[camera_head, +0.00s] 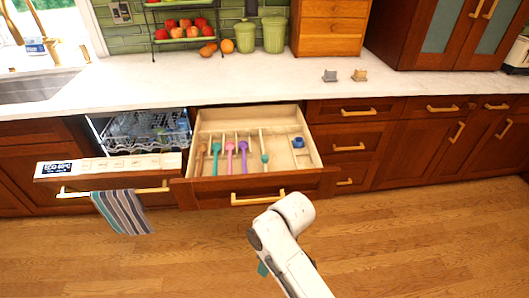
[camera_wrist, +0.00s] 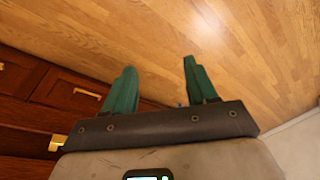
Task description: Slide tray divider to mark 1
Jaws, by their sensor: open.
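An open drawer (camera_head: 255,188) holds a pale wooden tray (camera_head: 312,150) split into compartments. Several utensils with coloured ends lie in its left and middle slots, among them a purple one (camera_head: 244,155) and a teal one (camera_head: 264,150). Thin dividers (camera_head: 286,152) run front to back; I cannot read any marks. A small blue object (camera_head: 298,142) sits in the right part. My gripper shows in the wrist view (camera_wrist: 158,80) with two green fingers apart and nothing between them, over the wood floor. In the head view my arm is in front of the drawer, with the gripper mostly hidden.
Left of the drawer, the dishwasher (camera_head: 110,166) is partly open, with a rack inside and a striped towel (camera_head: 122,212) on its handle. The wood floor (camera_head: 420,230) at right is clear.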

